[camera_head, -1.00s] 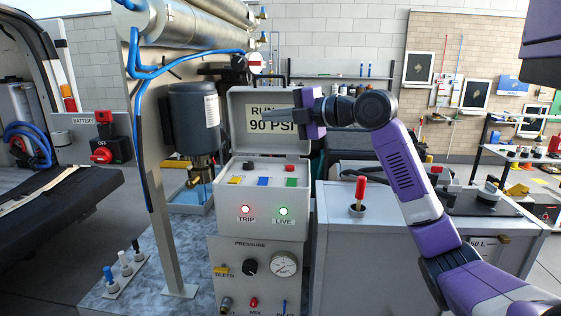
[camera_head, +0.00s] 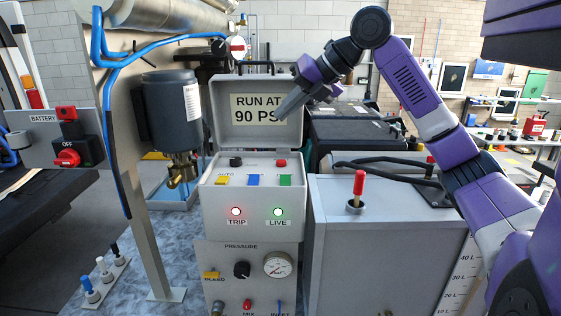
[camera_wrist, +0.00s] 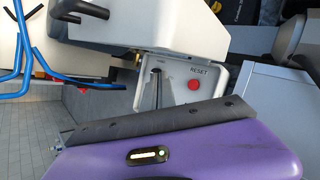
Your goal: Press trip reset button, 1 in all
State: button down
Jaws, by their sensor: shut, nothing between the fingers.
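The trip reset button is a red round button (camera_head: 281,162) at the right rear of the sloped top panel of the grey control box (camera_head: 247,218). In the wrist view the red button (camera_wrist: 194,84) shows beside the word RESET, right of the fingers. My gripper (camera_head: 281,112) is shut and empty, tilted down and left in front of the open lid's sign. It is above the button and apart from it. In the wrist view my fingers (camera_wrist: 154,88) overlap the left part of the panel. A red TRIP lamp (camera_head: 236,211) and a green LIVE lamp (camera_head: 278,212) are lit.
The raised lid (camera_head: 225,90) stands behind the panel. A black knob (camera_head: 236,162) and yellow, blue and green switches share the panel. A motor (camera_head: 168,110) stands left. A grey tank with a red-handled lever (camera_head: 359,183) stands right. The panel's front side is clear.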

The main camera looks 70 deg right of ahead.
aim_at(285, 162)
jog(key=shift+f, duration=0.15)
notch_tip(285, 162, down, 9)
jog(key=b, duration=0.6)
jog(key=shift+r, duration=0.2)
jog(key=shift+f, duration=0.1)
dwell(1.5)
jog(key=shift+f+b, duration=0.3)
jog(key=shift+b, duration=0.1)
jog(key=shift+f+b, duration=0.35)
jog(key=shift+f, duration=0.1)
dwell(0.9)
jog(key=shift+r, duration=0.1)
jog(key=shift+r+p, duration=0.55)
jog(key=shift+r, duration=0.25)
